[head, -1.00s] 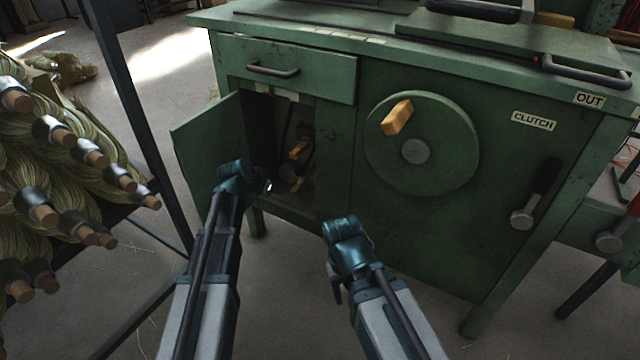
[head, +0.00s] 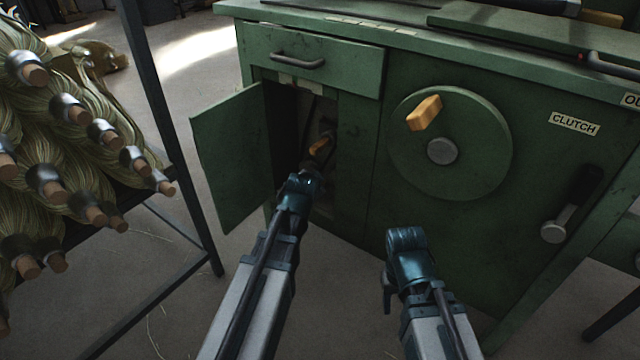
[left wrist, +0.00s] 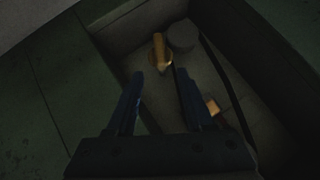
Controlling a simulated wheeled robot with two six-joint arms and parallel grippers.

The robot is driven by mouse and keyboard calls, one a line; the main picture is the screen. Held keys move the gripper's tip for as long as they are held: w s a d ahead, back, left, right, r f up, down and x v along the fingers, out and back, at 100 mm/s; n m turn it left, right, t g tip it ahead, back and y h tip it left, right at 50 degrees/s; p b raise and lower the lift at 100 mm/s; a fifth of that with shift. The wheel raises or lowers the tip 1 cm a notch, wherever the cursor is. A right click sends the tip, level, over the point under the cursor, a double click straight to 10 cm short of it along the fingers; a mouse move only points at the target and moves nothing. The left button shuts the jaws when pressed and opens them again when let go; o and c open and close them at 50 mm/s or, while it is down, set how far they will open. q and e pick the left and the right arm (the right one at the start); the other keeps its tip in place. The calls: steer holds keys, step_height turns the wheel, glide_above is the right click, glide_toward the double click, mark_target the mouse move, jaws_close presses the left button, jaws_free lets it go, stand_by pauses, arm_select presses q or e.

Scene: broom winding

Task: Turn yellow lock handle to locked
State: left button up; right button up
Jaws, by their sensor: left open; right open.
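The yellow handle (head: 321,146) is inside the open compartment of the green cabinet. In the left wrist view the yellow handle (left wrist: 158,48) stands on a round yellowish base beside a grey cylinder. My left gripper (head: 298,184) is at the compartment opening and partly covers the inside. In the left wrist view my left gripper (left wrist: 159,76) is open and empty, its fingertips pointing toward the handle with a gap between. My right gripper (head: 406,242) is open in front of the cabinet below the wheel, apart from it; its fingertips are mostly hidden.
The compartment door (head: 232,158) stands open to the left. A smaller yellow piece (left wrist: 212,105) and a dark cable show inside. A green wheel (head: 478,165) with a yellow knob and a clutch lever (head: 556,228) are right. A rack of fibre bundles (head: 60,150) stands left.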

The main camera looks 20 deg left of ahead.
arm_select(q)
steer(key=b+x, duration=0.6)
steer(key=x, duration=0.5)
steer(key=shift+w+f, duration=0.2)
steer(key=shift+r, duration=0.1)
jaws_close()
steer(key=shift+a+r+n+g+h+p, duration=0.15)
steer(key=shift+n+g+h+p, duration=0.2)
steer(key=shift+h+p, duration=0.25)
steer(key=shift+n+g+h+p, duration=0.35)
steer(key=shift+n+h, duration=0.2)
steer(key=shift+h, duration=0.45)
